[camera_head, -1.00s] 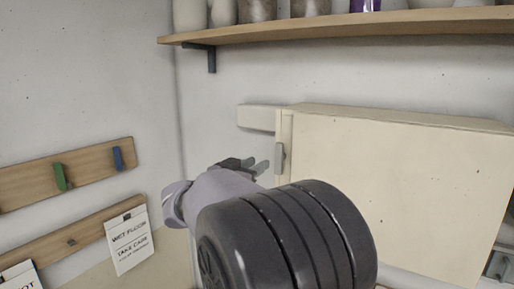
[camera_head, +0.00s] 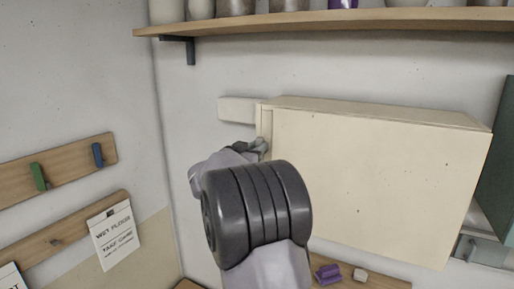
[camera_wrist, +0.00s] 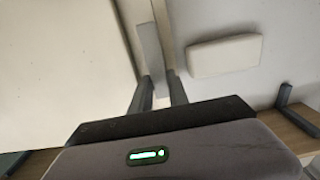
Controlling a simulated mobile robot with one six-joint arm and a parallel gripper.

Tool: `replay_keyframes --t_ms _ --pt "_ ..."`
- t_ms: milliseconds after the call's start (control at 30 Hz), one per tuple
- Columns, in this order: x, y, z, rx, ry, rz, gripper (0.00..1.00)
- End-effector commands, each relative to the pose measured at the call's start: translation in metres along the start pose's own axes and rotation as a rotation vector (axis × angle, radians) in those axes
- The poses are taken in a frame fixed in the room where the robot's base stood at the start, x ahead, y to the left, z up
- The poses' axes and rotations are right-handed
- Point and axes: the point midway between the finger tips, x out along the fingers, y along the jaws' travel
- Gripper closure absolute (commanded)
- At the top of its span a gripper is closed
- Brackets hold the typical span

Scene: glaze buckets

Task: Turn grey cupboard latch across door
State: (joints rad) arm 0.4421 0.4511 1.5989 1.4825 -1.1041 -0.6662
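The cream cupboard (camera_head: 375,180) hangs on the back wall, its door closed. The grey latch (camera_wrist: 149,48) is a short flat bar near the door's left edge in the head view. In the wrist view it runs along the edge strip, with its near end close to my fingertips. My gripper (camera_wrist: 160,77) is open, its two dark fingers apart at either side of the latch's near end. I cannot tell whether they touch it. In the head view my gripper (camera_head: 250,148) is at the cupboard's left edge and largely covers the latch.
A pale block (camera_head: 238,110) is fixed to the wall left of the cupboard. A wooden shelf (camera_head: 350,20) with jars runs above. Peg rails (camera_head: 70,167) and a paper sign (camera_head: 114,236) are on the left wall. A purple object (camera_head: 327,274) lies below the cupboard.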

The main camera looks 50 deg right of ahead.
Motion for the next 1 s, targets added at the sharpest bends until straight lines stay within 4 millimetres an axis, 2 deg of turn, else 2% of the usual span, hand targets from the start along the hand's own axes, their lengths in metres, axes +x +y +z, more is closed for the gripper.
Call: replay_keyframes --t_ms 33,100,267,500,767,800,833,1000 --pt "-0.0001 -0.0001 0.0 0.0 0.0 0.0 0.92" --pt "-0.0002 -0.0001 0.0 0.0 0.0 0.0 1.0" --pt "-0.0002 0.0005 0.0019 0.021 0.0 0.0 1.0" --pt "-0.0003 0.0063 0.0051 0.25 0.0 0.0 1.0" --pt "-0.0003 0.0066 0.0015 0.266 -0.002 0.0 1.0" --pt "-0.0003 0.0066 0.0015 0.266 -0.002 0.0 0.75" --pt "-0.0003 0.0066 0.0014 0.266 -0.002 0.0 0.7" --pt "-0.0003 0.0066 0.0012 0.265 -0.001 0.0 0.7"
